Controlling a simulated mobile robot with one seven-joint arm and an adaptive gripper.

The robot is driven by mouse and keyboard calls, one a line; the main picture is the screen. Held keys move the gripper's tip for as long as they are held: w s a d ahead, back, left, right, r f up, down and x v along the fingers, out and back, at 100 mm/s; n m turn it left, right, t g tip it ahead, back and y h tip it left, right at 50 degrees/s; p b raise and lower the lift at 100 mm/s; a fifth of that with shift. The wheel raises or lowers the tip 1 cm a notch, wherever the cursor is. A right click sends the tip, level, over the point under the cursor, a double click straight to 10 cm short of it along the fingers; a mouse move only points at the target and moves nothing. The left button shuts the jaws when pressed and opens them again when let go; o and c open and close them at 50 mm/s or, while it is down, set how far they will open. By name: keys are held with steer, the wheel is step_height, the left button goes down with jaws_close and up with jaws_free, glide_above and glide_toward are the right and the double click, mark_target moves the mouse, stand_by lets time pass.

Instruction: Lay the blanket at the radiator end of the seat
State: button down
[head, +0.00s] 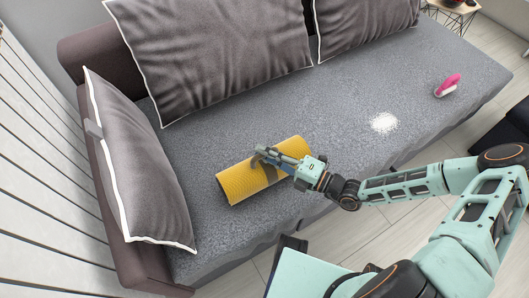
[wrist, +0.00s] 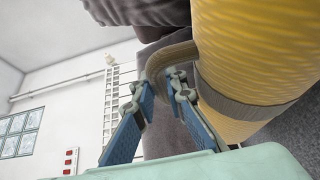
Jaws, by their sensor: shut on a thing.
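The blanket is a yellow textured roll (head: 237,184) with a grey-brown strap, at the front of the grey seat (head: 215,135), toward the left end. My gripper (head: 264,158) is over its middle, shut on the strap's handle. The wrist view shows the yellow roll (wrist: 255,50) at the right and the curved handle (wrist: 165,60) at the tips of my gripper (wrist: 162,88). I cannot tell whether the roll rests on the seat or hangs just above it. White slats (head: 35,150) run beside the left end; I cannot tell if they are the radiator.
A grey cushion (head: 140,165) leans on the left armrest, and large cushions (head: 215,50) line the back. A white patch (head: 383,122) and a pink object (head: 448,85) are on the right of the seat. The seat between roll and left cushion is clear.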

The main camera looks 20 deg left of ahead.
steer(key=c, duration=2)
jaws_free()
steer(key=shift+f, duration=0.1)
steer(key=shift+o, duration=0.2)
steer(key=shift+d, duration=0.25)
steer(key=s+d+p, duration=0.1)
steer(key=d, duration=1)
steer(key=shift+s+d+p, duration=0.2)
steer(key=shift+s+p, duration=0.15)
